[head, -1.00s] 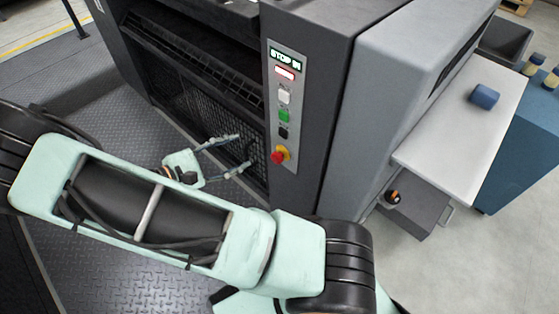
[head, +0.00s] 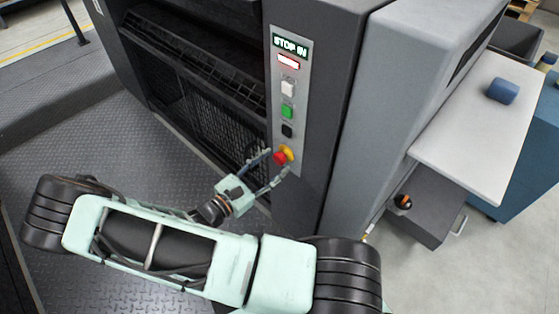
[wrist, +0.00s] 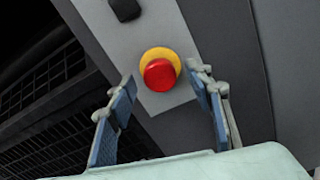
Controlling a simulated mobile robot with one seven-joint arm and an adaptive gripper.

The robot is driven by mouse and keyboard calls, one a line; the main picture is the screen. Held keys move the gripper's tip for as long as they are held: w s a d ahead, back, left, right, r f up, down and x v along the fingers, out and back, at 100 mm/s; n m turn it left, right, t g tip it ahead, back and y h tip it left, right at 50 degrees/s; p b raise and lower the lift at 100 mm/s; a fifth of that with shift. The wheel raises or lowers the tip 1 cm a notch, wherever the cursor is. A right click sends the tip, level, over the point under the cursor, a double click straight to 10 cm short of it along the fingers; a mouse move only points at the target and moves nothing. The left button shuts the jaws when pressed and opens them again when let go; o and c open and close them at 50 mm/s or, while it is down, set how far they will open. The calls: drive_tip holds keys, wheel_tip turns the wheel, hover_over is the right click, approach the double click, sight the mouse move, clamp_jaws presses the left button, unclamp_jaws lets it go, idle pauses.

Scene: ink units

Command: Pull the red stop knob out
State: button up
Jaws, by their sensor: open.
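The red stop knob (head: 281,157) sits on a yellow collar at the bottom of the grey control strip on the machine's front post. In the wrist view the red knob (wrist: 160,75) lies ahead of the fingertips, between their lines. My gripper (head: 277,168) is open and close to the knob, with a finger on either side of it in the head view. In the wrist view my gripper (wrist: 167,88) holds nothing, and its blue-padded fingers stand apart from the knob. A display (head: 290,43) above reads "STOP IN", with a lit red panel (head: 288,62) under it.
White (head: 288,88), green (head: 287,111) and black (head: 287,130) buttons sit above the knob on the same strip. A dark mesh guard (head: 215,115) is left of the post. A white table (head: 480,130) with a blue object (head: 503,91) stands at the right.

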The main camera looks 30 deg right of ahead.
sight(277, 161)
drive_tip(key=shift+x, duration=1.55)
drive_tip(key=shift+c, duration=0.3)
clamp_jaws()
